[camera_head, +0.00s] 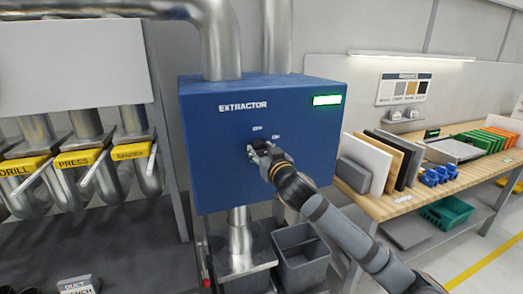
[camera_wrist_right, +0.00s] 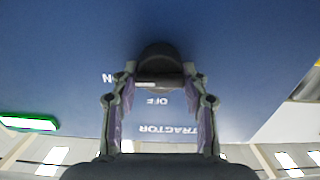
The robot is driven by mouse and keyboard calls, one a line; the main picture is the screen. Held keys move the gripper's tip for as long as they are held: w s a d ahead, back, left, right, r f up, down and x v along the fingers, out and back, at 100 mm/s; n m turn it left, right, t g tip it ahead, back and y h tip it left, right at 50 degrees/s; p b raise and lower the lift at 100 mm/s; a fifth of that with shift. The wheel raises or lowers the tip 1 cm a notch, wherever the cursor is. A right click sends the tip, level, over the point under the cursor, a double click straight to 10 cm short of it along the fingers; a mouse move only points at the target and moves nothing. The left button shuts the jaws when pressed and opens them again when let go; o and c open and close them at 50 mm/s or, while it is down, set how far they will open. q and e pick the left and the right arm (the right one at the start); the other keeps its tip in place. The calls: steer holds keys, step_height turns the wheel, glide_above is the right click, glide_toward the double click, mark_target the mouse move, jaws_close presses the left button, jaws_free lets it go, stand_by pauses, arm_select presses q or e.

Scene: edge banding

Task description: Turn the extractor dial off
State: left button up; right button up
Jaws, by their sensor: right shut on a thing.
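The blue extractor box (camera_head: 225,135) hangs in the middle of the head view, with OFF and ON printed on its front. My right gripper (camera_head: 258,150) reaches in from the lower right and covers most of the dial there. In the right wrist view the box face is upside down and the black round dial (camera_wrist_right: 160,62) sits between the fingertips. My right gripper (camera_wrist_right: 158,80) is shut on the dial. A pale strip shows on the dial's edge, but its exact setting is hard to tell. My left gripper is out of view.
A green-lit display (camera_head: 327,100) glows on the box. Metal ducts run above and below it. Yellow-labelled gates (camera_head: 76,160) stand at the left. A grey bin (camera_head: 300,255) is below, and a wooden bench (camera_head: 400,200) with panels is at the right.

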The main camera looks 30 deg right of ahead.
steer(key=n+p, duration=0.2)
steer(key=n, duration=0.2)
steer(key=shift+a+r+n, duration=0.1)
steer(key=shift+n, duration=0.3)
steer(key=n+p, duration=0.2)
steer(key=n, duration=0.2)
steer(key=shift+a+n, duration=0.1)
steer(key=shift+n, duration=0.2)
steer(key=n+p, duration=0.2)
steer(key=n, duration=0.2)
steer(key=shift+p, duration=0.35)
steer(key=shift+f+n+p, duration=0.2)
steer(key=shift+n+p, duration=0.2)
steer(key=shift+n, duration=0.6)
steer(key=shift+f+n+p, duration=0.15)
steer(key=shift+n+p, duration=0.25)
steer(key=shift+n, duration=0.6)
steer(key=o, duration=1.2)
steer(key=shift+c, duration=0.2)
